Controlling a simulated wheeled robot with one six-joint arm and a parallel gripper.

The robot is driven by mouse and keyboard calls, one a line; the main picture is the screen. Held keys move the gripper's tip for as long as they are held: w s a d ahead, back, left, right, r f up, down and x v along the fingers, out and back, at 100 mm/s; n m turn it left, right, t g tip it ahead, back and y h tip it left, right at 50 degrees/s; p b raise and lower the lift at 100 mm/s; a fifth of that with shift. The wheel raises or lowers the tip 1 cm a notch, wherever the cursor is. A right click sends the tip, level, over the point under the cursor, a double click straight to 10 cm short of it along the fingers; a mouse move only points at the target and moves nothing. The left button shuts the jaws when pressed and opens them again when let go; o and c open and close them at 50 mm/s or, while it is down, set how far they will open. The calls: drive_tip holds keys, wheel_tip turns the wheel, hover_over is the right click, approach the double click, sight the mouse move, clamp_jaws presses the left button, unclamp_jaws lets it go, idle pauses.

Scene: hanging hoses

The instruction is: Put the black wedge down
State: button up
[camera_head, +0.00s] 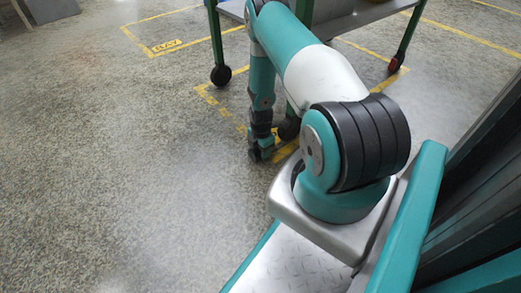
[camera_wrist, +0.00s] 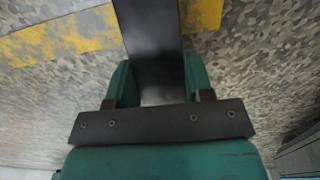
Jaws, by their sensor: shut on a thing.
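The black wedge (camera_wrist: 152,35) is a long, dark, smooth piece in the wrist view, running from between my fingers to the top edge of the picture. My gripper (camera_wrist: 160,82) has a green finger on each side of it and is shut on it. The far end of the wedge is out of view. In the head view my gripper (camera_head: 262,150) points down close to the floor, beside the cart. I cannot make out the wedge there, nor tell whether it touches the floor.
A cart with green legs (camera_head: 216,38) and a grey shelf (camera_head: 350,15) stands behind my arm. Its casters, such as the left one (camera_head: 221,75), are near my gripper. Yellow lines (camera_head: 208,95) mark the speckled floor. The floor to the left (camera_head: 100,170) is clear.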

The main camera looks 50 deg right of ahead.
drive_tip(key=shift+f, duration=0.5)
drive_tip(key=o, duration=1.1)
drive_tip(key=shift+c, duration=0.2)
wheel_tip(320, 180, up, 14)
drive_tip(key=p, duration=0.8)
drive_tip(key=shift+f, duration=0.25)
